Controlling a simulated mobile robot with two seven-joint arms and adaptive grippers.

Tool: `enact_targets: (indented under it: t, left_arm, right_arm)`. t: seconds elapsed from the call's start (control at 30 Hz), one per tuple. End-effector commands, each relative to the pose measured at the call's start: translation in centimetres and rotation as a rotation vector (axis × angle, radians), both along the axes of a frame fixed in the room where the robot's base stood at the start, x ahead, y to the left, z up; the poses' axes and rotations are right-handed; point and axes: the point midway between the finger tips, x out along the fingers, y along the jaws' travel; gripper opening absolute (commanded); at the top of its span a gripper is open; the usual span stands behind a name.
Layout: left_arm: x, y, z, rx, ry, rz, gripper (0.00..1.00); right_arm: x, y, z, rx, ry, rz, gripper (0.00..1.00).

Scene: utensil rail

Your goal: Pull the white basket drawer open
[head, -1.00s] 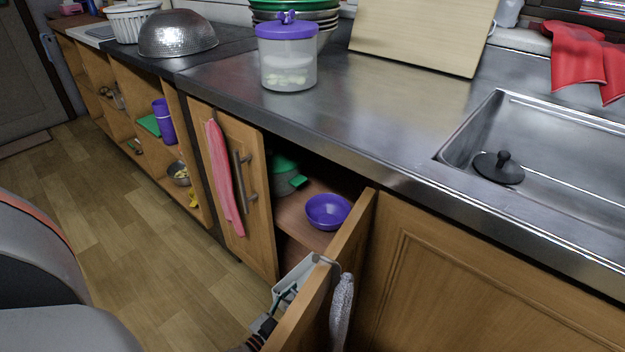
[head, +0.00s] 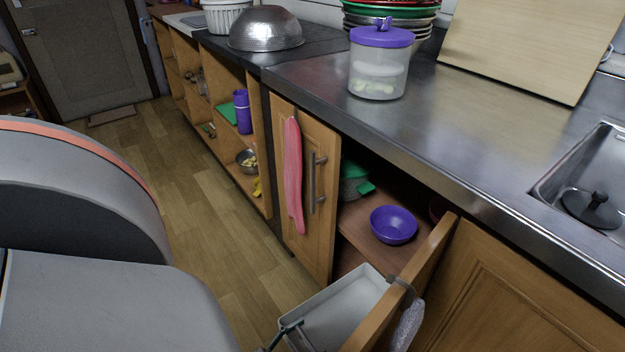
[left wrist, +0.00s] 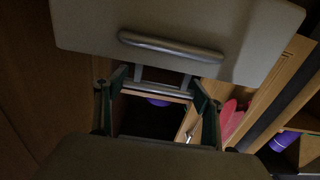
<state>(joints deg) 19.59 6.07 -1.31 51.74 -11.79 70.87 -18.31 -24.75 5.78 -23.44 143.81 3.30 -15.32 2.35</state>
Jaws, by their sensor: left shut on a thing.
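The white basket drawer (head: 345,310) sticks out of the open lower cabinet, between its two doors. Its empty inside shows from above. My left gripper (head: 290,338) is at its near end, at the bottom edge of the head view, mostly cut off. In the left wrist view, dark and dim, the gripper's two fingers (left wrist: 160,95) stand on either side of a pale bar and are shut on the drawer; the exact part gripped is hard to make out. A pale panel with a metal bar handle (left wrist: 170,47) lies above them. My right gripper is not in view.
The right cabinet door (head: 405,290) stands open close beside the basket. A purple bowl (head: 393,225) sits on the shelf inside. Wooden floor (head: 215,240) is clear to the left.

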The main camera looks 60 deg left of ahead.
Motion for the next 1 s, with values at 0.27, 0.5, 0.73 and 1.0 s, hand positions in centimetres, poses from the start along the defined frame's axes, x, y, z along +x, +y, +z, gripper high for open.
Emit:
enact_targets:
  t: [0.27,0.5,0.73,1.0]
  left_arm:
    - [0.0,0.0,0.0,0.002,0.001,0.001,0.76]
    - [0.0,0.0,0.0,0.001,0.001,0.001,0.86]
    - [-0.4,0.0,-0.1,0.001,0.002,0.000,0.86]
    - [-4.9,-0.3,-0.2,0.001,0.006,0.000,0.86]
  right_arm:
    - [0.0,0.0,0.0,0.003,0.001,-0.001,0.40]
    - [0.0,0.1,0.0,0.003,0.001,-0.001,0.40]
    - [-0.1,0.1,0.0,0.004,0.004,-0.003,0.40]
    - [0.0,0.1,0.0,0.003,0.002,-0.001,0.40]
